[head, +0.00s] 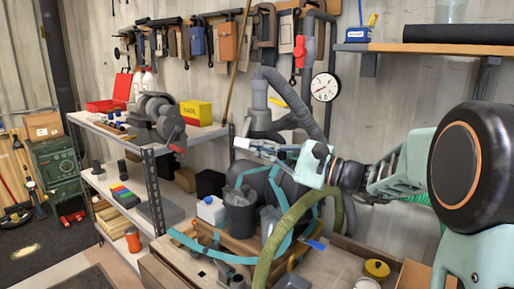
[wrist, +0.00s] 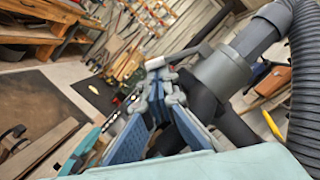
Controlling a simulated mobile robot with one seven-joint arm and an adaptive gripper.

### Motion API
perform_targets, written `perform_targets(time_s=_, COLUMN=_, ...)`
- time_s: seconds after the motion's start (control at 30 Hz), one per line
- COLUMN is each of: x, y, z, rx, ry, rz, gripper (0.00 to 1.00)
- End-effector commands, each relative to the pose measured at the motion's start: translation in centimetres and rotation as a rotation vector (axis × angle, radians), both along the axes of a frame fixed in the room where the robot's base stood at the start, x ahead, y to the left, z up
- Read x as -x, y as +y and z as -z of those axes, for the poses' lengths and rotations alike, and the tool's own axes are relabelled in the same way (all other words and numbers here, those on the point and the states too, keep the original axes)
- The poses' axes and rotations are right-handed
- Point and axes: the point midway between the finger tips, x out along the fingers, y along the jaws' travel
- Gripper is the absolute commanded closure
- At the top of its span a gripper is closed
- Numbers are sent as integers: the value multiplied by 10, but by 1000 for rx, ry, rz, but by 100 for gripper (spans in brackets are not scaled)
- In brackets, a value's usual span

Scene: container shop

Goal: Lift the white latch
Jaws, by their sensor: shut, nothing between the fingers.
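The white latch (head: 241,143) is a small pale piece on the left side of a grey upright duct fitting (head: 260,121) in the head view. In the wrist view the latch (wrist: 155,62) sticks out from the grey pipe collar (wrist: 222,72), just beyond the fingertips. My gripper (head: 262,149) reaches left from its pale teal body, with its tips close to the latch. In the wrist view my gripper (wrist: 163,92) shows its grey finger links and blue pads; it is shut with nothing in it. Whether the tips touch the latch I cannot tell.
A ribbed grey hose (wrist: 304,85) runs close by on the right of the wrist view. Below my gripper are a black bin (head: 240,213), an olive hose (head: 277,238) and a cluttered bench. A metal shelf (head: 150,165) stands at left; a gauge (head: 325,87) hangs behind.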

Motion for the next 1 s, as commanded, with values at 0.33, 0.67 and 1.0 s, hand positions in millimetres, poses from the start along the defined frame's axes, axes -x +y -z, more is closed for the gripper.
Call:
perform_targets(time_s=0.33, x=10, y=8, z=-7, rx=-174, ry=223, rz=-1, gripper=100)
perform_targets(time_s=0.67, x=23, y=18, z=-19, rx=-368, ry=472, rz=-1, gripper=100)
perform_targets(time_s=1.0, x=33, y=26, z=-34, rx=-555, ry=713, rz=-2, gripper=100)
